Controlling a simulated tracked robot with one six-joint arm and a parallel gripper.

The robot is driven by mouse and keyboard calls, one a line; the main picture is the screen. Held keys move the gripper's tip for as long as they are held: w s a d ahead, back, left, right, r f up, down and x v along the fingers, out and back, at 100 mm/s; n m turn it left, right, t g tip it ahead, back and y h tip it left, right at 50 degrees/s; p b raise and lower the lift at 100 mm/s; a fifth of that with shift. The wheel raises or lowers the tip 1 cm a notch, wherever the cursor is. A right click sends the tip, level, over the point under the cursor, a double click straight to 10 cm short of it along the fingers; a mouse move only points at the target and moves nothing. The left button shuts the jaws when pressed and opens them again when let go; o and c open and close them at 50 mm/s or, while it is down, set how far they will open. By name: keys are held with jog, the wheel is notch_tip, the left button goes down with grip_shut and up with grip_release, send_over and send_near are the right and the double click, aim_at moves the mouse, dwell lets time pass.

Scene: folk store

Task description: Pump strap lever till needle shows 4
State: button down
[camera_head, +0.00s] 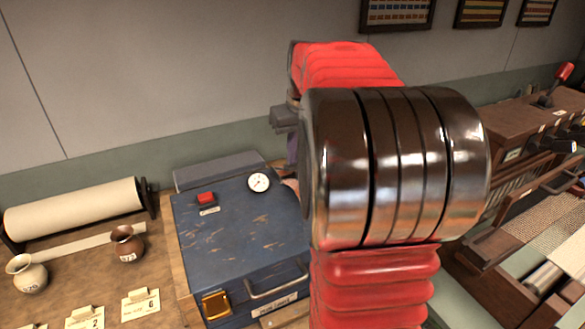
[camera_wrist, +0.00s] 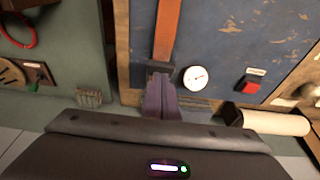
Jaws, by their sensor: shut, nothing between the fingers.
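The blue, scuffed machine (camera_head: 235,225) stands on the bench in the head view, and its top fills much of the wrist view (camera_wrist: 225,35). Its round white gauge (camera_head: 258,182) also shows in the wrist view (camera_wrist: 197,77); its needle is too small to read. An orange strap-like bar (camera_wrist: 168,28), apparently the lever, runs along the machine top, left of the gauge in the wrist view. My purple-fingered gripper (camera_wrist: 160,75) is shut and empty at the bar's near end; contact cannot be told. In the head view my gripper (camera_head: 292,165) is partly hidden behind my arm.
A red button (camera_head: 206,198) sits left of the gauge in the head view. A paper roll (camera_head: 75,208), two small pots (camera_head: 127,243) and numbered cards (camera_head: 140,303) lie on the left. A wooden loom-like machine (camera_head: 540,170) stands on the right.

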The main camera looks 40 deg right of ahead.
aim_at(295, 166)
jog(key=shift+s+f, duration=0.15)
jog(key=shift+f, duration=0.8)
jog(key=shift+s+f, duration=0.15)
jog(key=shift+f, duration=0.8)
jog(key=shift+r, duration=0.1)
jog(key=shift+w+d+r+v, duration=0.1)
jog(key=shift+w+v, duration=0.2)
jog(key=shift+v, duration=1.15)
jog(key=shift+w+d+r+v, duration=0.1)
jog(key=shift+w+v, duration=0.25)
jog(key=shift+v, duration=1.1)
jog(key=shift+w+d+r+v, duration=0.1)
jog(key=shift+w+v, duration=0.2)
jog(key=shift+v, duration=1.15)
jog(key=shift+w+f, duration=0.1)
jog(key=shift+w+r, duration=0.25)
jog(key=shift+r, duration=0.75)
jog(key=shift+f, duration=0.15)
